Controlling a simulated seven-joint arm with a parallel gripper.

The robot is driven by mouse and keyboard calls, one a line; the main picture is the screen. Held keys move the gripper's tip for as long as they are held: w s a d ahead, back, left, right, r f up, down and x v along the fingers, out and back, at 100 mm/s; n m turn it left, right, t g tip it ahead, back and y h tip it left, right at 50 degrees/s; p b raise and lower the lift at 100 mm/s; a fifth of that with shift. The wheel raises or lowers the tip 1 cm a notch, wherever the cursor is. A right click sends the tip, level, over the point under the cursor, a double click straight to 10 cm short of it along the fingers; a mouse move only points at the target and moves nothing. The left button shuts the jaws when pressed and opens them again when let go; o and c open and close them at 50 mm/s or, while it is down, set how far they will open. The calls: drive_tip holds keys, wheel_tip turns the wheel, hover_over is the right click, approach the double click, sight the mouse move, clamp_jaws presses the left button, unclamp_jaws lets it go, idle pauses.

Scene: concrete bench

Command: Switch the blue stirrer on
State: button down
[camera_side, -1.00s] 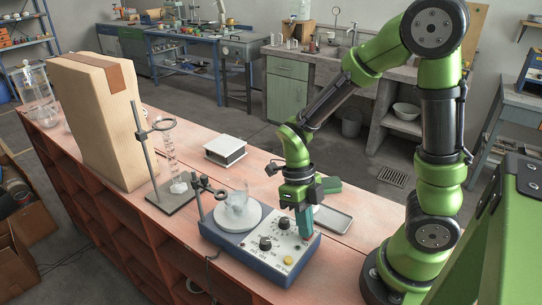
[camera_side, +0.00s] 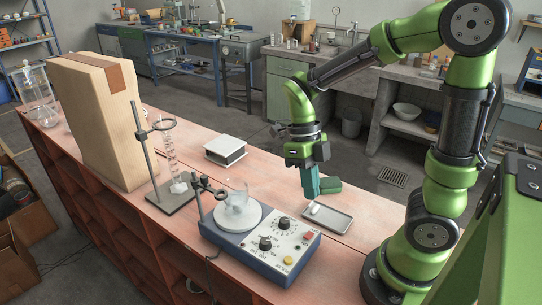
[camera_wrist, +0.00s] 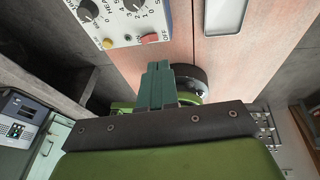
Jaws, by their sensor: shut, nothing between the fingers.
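The blue stirrer (camera_side: 262,243) sits on the bench with a glass beaker (camera_side: 237,200) on its round white plate. Its front panel has two black knobs, a yellow button (camera_side: 288,260) and a red switch (camera_side: 308,236). In the wrist view, the red switch (camera_wrist: 149,38) shows just beyond my fingertips, near the panel's corner; I cannot tell from it whether the stirrer is on. My gripper (camera_side: 311,196) is shut and empty, its teal fingers pointing down. It hangs above and behind the stirrer's right end, apart from the switch.
A shallow grey tray (camera_side: 338,222) with a small white thing in it lies right of the stirrer. A green object (camera_side: 330,186) lies behind my fingers. A ring stand (camera_side: 171,202) with a glass cylinder, a white box (camera_side: 225,150) and a tall carton (camera_side: 95,130) stand leftward.

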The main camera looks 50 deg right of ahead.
drive_tip(key=v, duration=0.5)
drive_tip(key=shift+r, duration=0.25)
drive_tip(key=shift+a+r, duration=0.35)
drive_tip(key=shift+a, duration=0.05)
approach(308, 236)
drive_tip(key=shift+s+d+f, duration=0.15)
drive_tip(key=shift+s+f, duration=0.35)
drive_tip(key=shift+f, duration=0.05)
drive_tip(key=shift+s+d+f, duration=0.2)
drive_tip(key=shift+s+f, duration=0.3)
drive_tip(key=shift+f, duration=0.05)
drive_tip(key=f, duration=0.1)
drive_tip(key=a+f, duration=0.1)
drive_tip(key=f, duration=0.1)
drive_tip(key=shift+a, duration=0.25)
drive_tip(key=shift+a+f, duration=0.15)
drive_tip(key=shift+f, duration=0.1)
